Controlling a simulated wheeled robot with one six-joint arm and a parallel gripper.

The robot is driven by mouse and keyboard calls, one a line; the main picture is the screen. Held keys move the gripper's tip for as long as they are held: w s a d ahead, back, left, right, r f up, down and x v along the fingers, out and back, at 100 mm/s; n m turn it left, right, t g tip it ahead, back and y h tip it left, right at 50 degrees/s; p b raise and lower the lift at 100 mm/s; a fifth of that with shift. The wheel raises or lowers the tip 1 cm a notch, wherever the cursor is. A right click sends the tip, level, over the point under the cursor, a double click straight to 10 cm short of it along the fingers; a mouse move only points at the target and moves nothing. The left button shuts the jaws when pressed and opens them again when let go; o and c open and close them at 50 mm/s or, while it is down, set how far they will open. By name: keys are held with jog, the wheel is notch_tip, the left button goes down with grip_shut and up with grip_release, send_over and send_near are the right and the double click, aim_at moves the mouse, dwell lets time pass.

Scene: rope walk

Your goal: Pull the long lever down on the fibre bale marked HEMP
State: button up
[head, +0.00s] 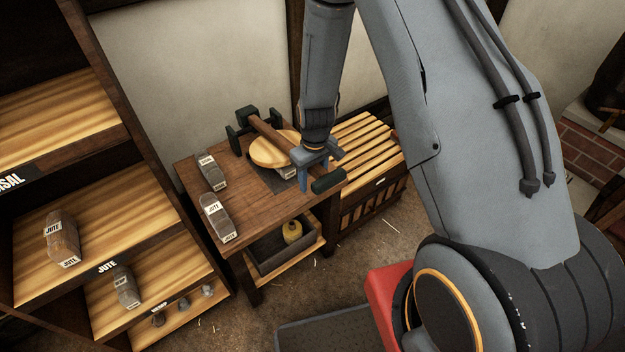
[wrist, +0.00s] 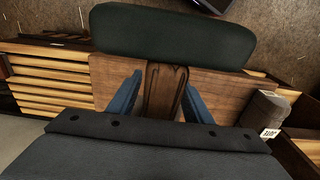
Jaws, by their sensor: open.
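The long lever (head: 270,130) is a brown wooden bar on the press at the back of the bench. It runs from a dark bracket at the wall side, over a round wooden disc (head: 268,152), toward my gripper. A dark green grip (head: 328,181) is at its near end. My gripper (head: 312,174) is open over this end. In the wrist view the blue fingers (wrist: 160,98) stand on either side of the brown bar (wrist: 164,85), with gaps. The green grip (wrist: 172,34) lies just beyond them. A grey bale under the disc is mostly hidden; its label is unreadable.
Two labelled bales stand on the bench (head: 200,190) to the left; the nearer bale (head: 217,217) reads JUTE. Shelves (head: 95,225) with more bales are at the far left. A slatted crate (head: 365,150) adjoins the bench on the right. A dark tray (head: 270,262) sits below.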

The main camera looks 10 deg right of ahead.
jog(key=shift+s+d+r+b, duration=0.1)
jog(key=shift+r+b, duration=0.3)
jog(key=shift+r, duration=1.45)
jog(key=shift+s+r+b, duration=0.1)
jog(key=shift+r+b, duration=0.3)
jog(key=shift+r, duration=1.4)
